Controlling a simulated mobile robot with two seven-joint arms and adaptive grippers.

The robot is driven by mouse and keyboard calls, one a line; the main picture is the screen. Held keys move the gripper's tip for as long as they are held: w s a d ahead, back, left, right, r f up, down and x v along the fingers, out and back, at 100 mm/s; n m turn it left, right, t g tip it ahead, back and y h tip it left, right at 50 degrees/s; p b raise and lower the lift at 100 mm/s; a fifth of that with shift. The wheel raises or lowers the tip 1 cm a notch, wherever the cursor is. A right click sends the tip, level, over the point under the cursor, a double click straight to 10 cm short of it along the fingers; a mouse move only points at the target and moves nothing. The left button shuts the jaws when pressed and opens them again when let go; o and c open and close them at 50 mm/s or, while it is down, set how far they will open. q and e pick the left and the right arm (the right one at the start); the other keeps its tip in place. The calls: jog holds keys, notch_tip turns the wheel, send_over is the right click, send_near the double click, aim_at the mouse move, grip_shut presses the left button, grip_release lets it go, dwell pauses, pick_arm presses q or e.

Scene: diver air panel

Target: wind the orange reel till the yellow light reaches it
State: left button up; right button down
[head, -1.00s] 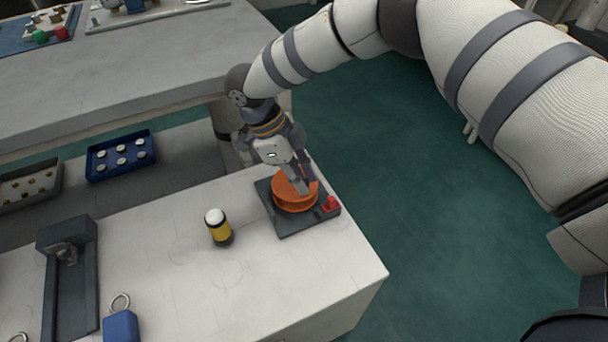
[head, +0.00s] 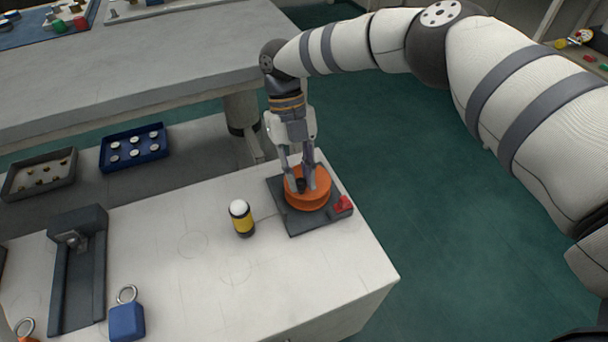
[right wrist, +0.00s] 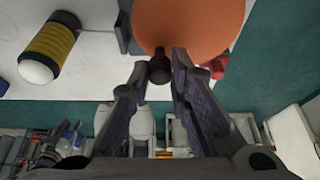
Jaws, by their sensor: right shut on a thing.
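The orange reel (head: 312,195) sits on a dark square base plate (head: 293,226) near the right end of the white bench. Its small black knob (right wrist: 160,68) is between the fingers of my right gripper (head: 300,182), which is shut on it from above. The yellow light (head: 242,219), a yellow and black cylinder with a white top, stands upright on the bench left of the base plate, a short gap away. It also shows in the right wrist view (right wrist: 48,52). My left gripper is not in view.
A red part (head: 342,204) is on the plate's right corner. A dark bracket (head: 77,270) and a blue block with a ring (head: 127,321) are at left. A blue tray (head: 135,147) and a grey tray (head: 40,174) lie behind.

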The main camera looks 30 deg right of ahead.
aim_at(287, 185)
jog(key=m, duration=0.1)
jog(key=m+y, duration=0.1)
jog(key=shift+w+a+m, duration=0.2)
jog(key=shift+w+m, duration=0.1)
jog(key=shift+m, duration=0.1)
jog(key=m, duration=0.1)
jog(key=w+m+y+p, duration=0.1)
jog(key=m, duration=0.1)
jog(key=shift+a+m+t, duration=0.1)
jog(key=shift+m+t, duration=0.2)
jog(key=shift+t, duration=0.1)
jog(key=m, duration=0.1)
jog(key=w+m+t+y+p, duration=0.1)
jog(key=m, duration=0.1)
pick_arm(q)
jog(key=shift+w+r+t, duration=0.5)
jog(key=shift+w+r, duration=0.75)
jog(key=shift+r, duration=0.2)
pick_arm(e)
jog(key=shift+w+m+t+y, duration=0.15)
jog(key=shift+m+t, duration=0.05)
jog(key=shift+m, duration=0.4)
jog(key=shift+w+m+t+y, duration=0.1)
jog(key=shift+m+t+y, duration=0.1)
jog(key=shift+m, duration=0.4)
pick_arm(q)
jog(key=shift+p, duration=0.3)
pick_arm(e)
jog(key=shift+d, duration=0.2)
